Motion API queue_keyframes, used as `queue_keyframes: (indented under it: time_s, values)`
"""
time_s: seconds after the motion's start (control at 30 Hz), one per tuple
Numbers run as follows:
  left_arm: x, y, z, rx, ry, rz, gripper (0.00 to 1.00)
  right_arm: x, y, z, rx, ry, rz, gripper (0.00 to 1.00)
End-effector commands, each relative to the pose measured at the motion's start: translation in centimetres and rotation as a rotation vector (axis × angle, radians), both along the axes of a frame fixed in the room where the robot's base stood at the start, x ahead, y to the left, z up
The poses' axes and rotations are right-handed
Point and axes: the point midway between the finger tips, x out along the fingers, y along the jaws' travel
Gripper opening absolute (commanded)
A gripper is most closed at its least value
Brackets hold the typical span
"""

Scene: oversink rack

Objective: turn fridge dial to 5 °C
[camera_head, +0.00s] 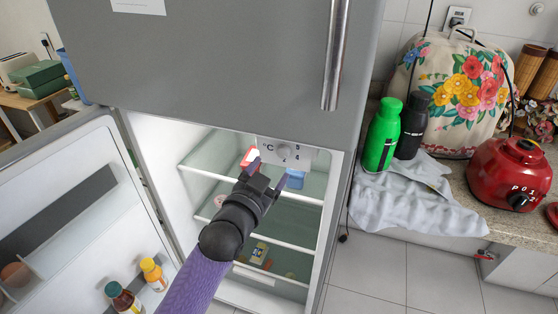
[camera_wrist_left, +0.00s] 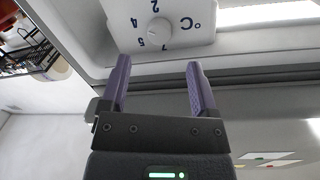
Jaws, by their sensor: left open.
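The fridge dial (camera_head: 284,150) is a small round white knob on a white panel under the top of the open fridge compartment. In the left wrist view the dial (camera_wrist_left: 158,29) appears upside down, with a °C mark and numbers including 2, 4, 5 and 7 around it. I cannot tell which number it points to. My left gripper (camera_head: 266,173) is open and empty, just below and in front of the dial. In the wrist view its two purple fingers (camera_wrist_left: 158,66) are spread, with the dial beyond their tips, apart from them. My right gripper is not in view.
The fridge door (camera_head: 66,208) stands open at left, with bottles in its shelf. Glass shelves (camera_head: 225,162) with a few items lie below the dial. The closed upper door (camera_head: 215,60) is above. A counter at right holds a green bottle (camera_head: 382,135) and a red appliance (camera_head: 510,172).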

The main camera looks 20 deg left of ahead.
Motion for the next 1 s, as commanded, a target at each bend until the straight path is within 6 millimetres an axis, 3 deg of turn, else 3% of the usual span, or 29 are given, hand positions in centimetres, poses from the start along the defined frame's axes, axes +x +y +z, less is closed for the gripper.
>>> queue_keyframes:
  time_s: [0.1, 0.2, 0.57, 0.67, 0.93, 1.0]
  values:
    - [2.8, -0.3, -0.3, 0.0, -0.001, 0.001, 0.77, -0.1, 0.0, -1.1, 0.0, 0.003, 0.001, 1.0]
    - [4.3, -0.5, -0.3, 0.0, 0.001, 0.0, 0.77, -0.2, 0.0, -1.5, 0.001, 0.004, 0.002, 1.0]
    - [5.4, -0.6, -0.1, 0.0, 0.003, 0.0, 0.77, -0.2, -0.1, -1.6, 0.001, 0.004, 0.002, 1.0]
    - [5.4, -0.6, -0.1, 0.0, 0.003, 0.0, 0.6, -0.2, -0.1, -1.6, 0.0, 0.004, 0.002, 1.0]
    - [5.4, -0.6, -0.1, 0.0, 0.003, 0.0, 0.03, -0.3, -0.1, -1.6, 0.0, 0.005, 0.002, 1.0]
    - [5.3, -0.6, -0.1, 0.0, 0.003, 0.0, 0.0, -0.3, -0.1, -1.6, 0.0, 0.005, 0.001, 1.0]
